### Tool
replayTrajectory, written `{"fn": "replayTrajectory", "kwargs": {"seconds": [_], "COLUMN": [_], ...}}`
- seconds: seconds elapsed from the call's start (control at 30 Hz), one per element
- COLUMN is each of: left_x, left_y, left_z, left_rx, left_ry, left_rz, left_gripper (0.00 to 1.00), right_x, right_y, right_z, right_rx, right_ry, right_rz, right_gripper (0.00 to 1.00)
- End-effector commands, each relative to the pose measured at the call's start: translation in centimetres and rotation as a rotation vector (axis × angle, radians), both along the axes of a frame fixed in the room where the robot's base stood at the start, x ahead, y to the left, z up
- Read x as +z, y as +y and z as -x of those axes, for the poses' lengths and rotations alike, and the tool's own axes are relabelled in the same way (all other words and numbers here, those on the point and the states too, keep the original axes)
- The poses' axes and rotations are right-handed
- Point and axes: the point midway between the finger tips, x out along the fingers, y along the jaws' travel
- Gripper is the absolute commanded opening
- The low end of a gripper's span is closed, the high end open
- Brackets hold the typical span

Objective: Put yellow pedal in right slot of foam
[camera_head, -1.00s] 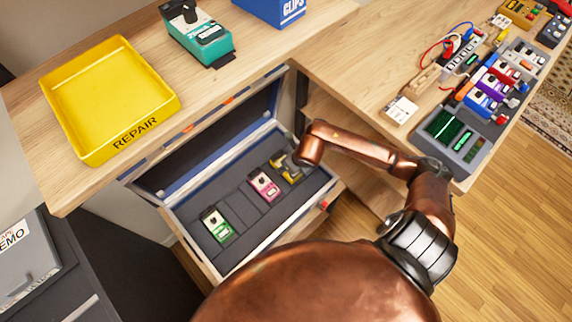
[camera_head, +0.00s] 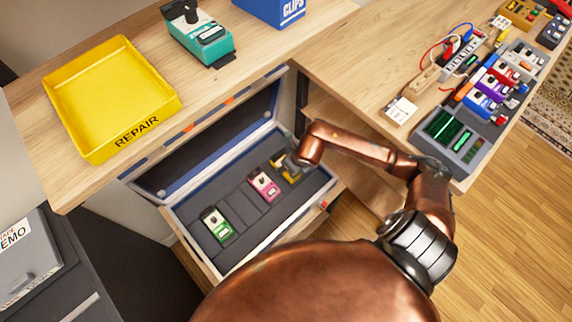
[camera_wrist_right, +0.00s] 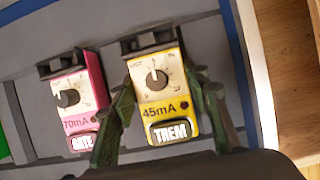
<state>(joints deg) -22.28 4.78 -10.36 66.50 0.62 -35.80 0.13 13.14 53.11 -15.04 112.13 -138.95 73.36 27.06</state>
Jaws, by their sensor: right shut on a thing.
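The yellow pedal (camera_wrist_right: 158,95), marked TREM, is at the right end of the foam (camera_wrist_right: 215,60) in the right wrist view. It also shows in the head view (camera_head: 291,176), partly hidden by my gripper. My right gripper (camera_wrist_right: 160,110) has a finger on each side of the yellow pedal and is shut on it. In the head view my right gripper (camera_head: 289,163) is over the right end of the foam (camera_head: 240,236). Whether the pedal rests fully in the slot cannot be told. My left gripper is not in view.
A pink pedal (camera_head: 264,186) sits left of the yellow one in the foam, and a green pedal (camera_head: 217,226) sits at the left end. The case wall (camera_wrist_right: 252,70) is close on the right. A yellow REPAIR tray (camera_head: 60,92) stands on the bench above.

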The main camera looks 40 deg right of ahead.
Motion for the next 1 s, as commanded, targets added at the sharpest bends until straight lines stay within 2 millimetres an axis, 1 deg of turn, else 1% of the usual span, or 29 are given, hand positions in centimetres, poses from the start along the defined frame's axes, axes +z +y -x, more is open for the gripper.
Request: {"fn": "replayTrajectory", "kwargs": {"seconds": [0.03,0.4,0.43,0.7,0.9,0.93,1.0], "left_x": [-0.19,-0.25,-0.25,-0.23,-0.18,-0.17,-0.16], "left_y": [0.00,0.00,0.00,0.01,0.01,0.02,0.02], "left_z": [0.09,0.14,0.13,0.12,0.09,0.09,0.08], "left_rx": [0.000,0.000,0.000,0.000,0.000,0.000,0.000], "left_ry": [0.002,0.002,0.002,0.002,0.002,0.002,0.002], "left_rz": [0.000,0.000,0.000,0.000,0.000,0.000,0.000], "left_gripper": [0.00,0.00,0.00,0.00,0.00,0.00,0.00], "right_x": [-1.21,-1.45,-1.46,-1.42,-1.29,-1.35,-1.29], "right_y": [-0.06,-0.06,-0.06,-0.15,-0.22,-0.24,-0.21], "right_z": [0.64,0.73,0.73,0.87,0.88,0.94,0.89], "right_rx": [-0.003,-0.003,-0.003,-0.005,-0.004,-0.004,-0.003], "right_ry": [0.020,0.022,0.022,0.025,0.024,0.026,0.025], "right_rz": [0.003,0.003,0.003,0.003,0.004,0.005,0.005], "right_gripper": [0.04,0.04,0.45,0.63,0.63,0.68,0.73]}}
